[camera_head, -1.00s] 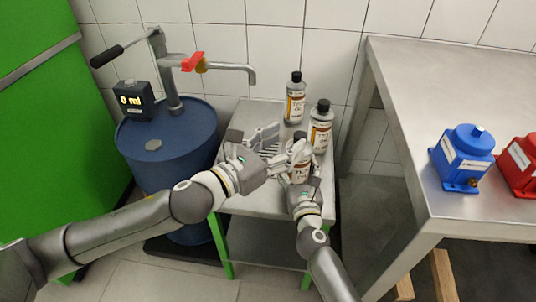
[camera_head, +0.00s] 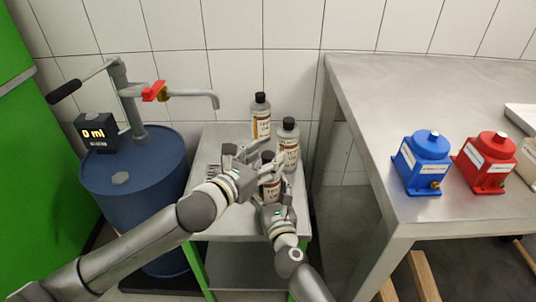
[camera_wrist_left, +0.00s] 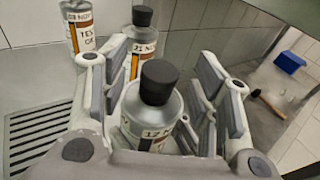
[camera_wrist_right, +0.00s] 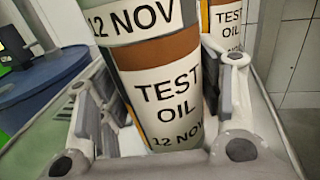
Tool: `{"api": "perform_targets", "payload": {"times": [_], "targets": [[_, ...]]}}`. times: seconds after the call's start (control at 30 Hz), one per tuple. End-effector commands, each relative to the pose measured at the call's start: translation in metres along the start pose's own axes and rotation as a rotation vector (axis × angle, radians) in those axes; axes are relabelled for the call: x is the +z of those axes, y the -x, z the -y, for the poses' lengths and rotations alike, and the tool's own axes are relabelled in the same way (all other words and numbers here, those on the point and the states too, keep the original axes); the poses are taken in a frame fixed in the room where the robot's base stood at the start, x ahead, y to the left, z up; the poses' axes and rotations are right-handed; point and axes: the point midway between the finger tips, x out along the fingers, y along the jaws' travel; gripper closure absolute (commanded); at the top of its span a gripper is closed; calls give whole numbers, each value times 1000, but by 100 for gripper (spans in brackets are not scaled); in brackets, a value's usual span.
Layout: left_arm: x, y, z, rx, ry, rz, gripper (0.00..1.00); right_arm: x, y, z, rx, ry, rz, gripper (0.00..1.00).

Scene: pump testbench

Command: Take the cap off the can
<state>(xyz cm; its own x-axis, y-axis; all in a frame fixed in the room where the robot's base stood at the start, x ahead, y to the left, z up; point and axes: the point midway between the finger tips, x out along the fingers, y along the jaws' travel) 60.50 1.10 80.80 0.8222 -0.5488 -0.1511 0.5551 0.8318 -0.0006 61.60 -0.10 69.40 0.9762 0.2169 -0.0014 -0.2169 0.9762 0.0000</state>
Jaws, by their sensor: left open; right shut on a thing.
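The nearest can (camera_head: 270,186) stands upright on the small metal table, with a black cap (camera_head: 267,157) on top and a "TEST OIL" label. My right gripper (camera_head: 277,200) is shut around the can's body; the label (camera_wrist_right: 170,95) fills the right wrist view between its fingers. My left gripper (camera_head: 252,155) is open at the can's top. In the left wrist view the black cap (camera_wrist_left: 159,82) sits on the can between the spread fingers, apart from them. The can's lower part is partly hidden by the grippers.
Two more capped cans, one at the back (camera_head: 261,118) and one behind right (camera_head: 287,150), stand close by. A blue drum (camera_head: 135,185) with a hand pump stands left. Blue (camera_head: 423,163) and red (camera_head: 486,163) pumps sit on the right bench (camera_head: 400,90).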

Motion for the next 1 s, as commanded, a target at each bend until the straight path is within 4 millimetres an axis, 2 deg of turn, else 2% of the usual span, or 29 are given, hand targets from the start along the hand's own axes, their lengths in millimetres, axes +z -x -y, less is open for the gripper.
{"api": "perform_targets", "payload": {"times": [0.2,0.57,1.0], "targets": [[1,-16,0,-1,-1,2,44,0,0,0,-1,0,0,82],[1,-19,0,0,-1,1,45,0,0,0,-1,0,0,82],[1,-19,0,0,-1,2,100,0,0,0,-1,1,0,82]]}}
